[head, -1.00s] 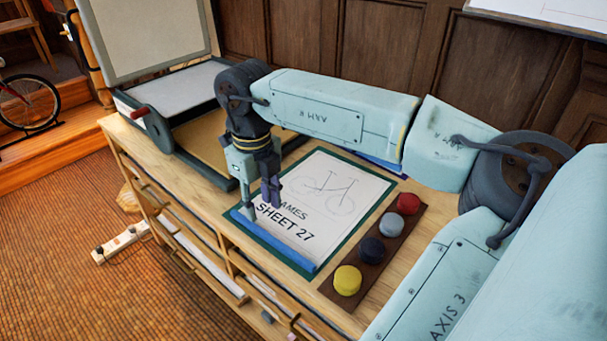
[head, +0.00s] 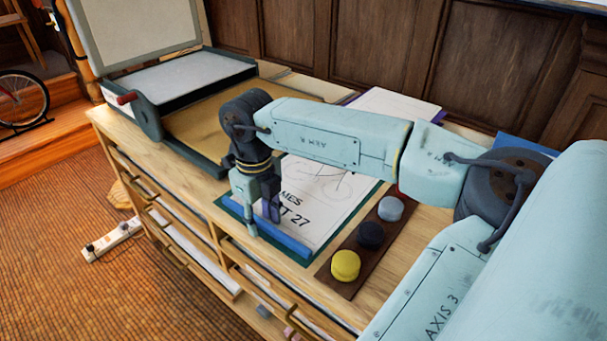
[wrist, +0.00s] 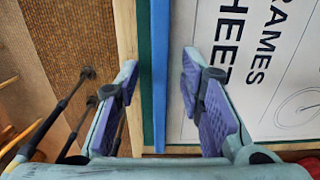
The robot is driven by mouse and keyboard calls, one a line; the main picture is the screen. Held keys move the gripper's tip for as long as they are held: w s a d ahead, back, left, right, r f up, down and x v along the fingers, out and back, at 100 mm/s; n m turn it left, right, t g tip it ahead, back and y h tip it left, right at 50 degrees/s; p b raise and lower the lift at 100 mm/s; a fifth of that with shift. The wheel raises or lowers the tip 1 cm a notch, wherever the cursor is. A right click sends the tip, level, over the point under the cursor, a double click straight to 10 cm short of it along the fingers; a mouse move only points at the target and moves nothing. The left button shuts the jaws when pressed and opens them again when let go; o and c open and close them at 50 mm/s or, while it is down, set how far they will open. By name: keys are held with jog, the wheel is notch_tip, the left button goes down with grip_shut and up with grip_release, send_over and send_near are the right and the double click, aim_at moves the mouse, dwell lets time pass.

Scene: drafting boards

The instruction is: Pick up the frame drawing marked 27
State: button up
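The white drawing sheet (head: 318,205), with a bicycle drawing and lettering ending in "27", lies flat on a dark green board (head: 357,206) on the wooden cabinet top. The wrist view shows part of its lettering on the sheet (wrist: 285,60). A blue strip (head: 290,243) runs along the sheet's front edge. My gripper (head: 262,220) points down over this strip. In the wrist view my gripper (wrist: 158,92) is open, with the blue strip (wrist: 159,60) running between its purple-padded fingers. I cannot tell the height left above it. My arm hides part of the sheet.
A dark rack with yellow (head: 345,265), dark blue (head: 370,234), grey and red round pieces stands right of the sheet. A press with a red-handled crank (head: 140,110) stands left. Another white sheet (head: 393,105) lies behind my arm.

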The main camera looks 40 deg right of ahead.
grip_shut()
jog(key=shift+r, duration=0.1)
dwell(0.5)
